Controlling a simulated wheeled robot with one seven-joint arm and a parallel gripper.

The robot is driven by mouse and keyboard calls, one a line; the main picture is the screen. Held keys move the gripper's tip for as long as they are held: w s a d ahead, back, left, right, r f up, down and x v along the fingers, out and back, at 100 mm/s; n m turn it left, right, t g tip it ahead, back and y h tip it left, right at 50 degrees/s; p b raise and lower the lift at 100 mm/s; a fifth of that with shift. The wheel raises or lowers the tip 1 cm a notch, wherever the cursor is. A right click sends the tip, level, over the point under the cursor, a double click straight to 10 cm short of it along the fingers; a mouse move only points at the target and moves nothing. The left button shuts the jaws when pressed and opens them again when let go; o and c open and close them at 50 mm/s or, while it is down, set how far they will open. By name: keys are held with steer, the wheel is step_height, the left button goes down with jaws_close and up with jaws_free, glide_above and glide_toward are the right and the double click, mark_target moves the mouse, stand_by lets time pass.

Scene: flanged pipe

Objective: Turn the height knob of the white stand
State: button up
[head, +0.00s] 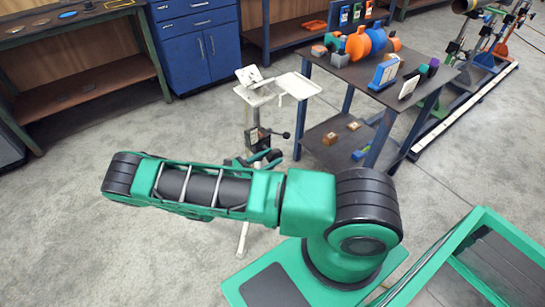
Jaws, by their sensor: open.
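The white stand (249,117) is upright in the middle of the head view, left of the dark table. Its top carries a small tilted white plate and a white side tray (299,85). A dark clamp block sits on its column, and a black height knob (286,135) sticks out to the right on a short rod. My gripper (273,157) shows small and dark just below the knob, apart from it in the picture. It is open, with nothing seen between the fingers. My green arm hides part of the gripper's wrist and the column's middle.
A dark two-shelf table (350,75) with orange and blue pipe parts stands close right of the stand. A blue cabinet (197,40) and a workbench (70,25) are behind left. A green-framed cart (480,225) is at front right. Floor to the left is clear.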

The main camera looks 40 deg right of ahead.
steer(key=shift+d, duration=1.1)
jaws_close()
steer(key=shift+w+a, duration=0.1)
steer(key=shift+a, duration=0.15)
steer(key=shift+d, duration=0.2)
steer(key=shift+y, duration=0.4)
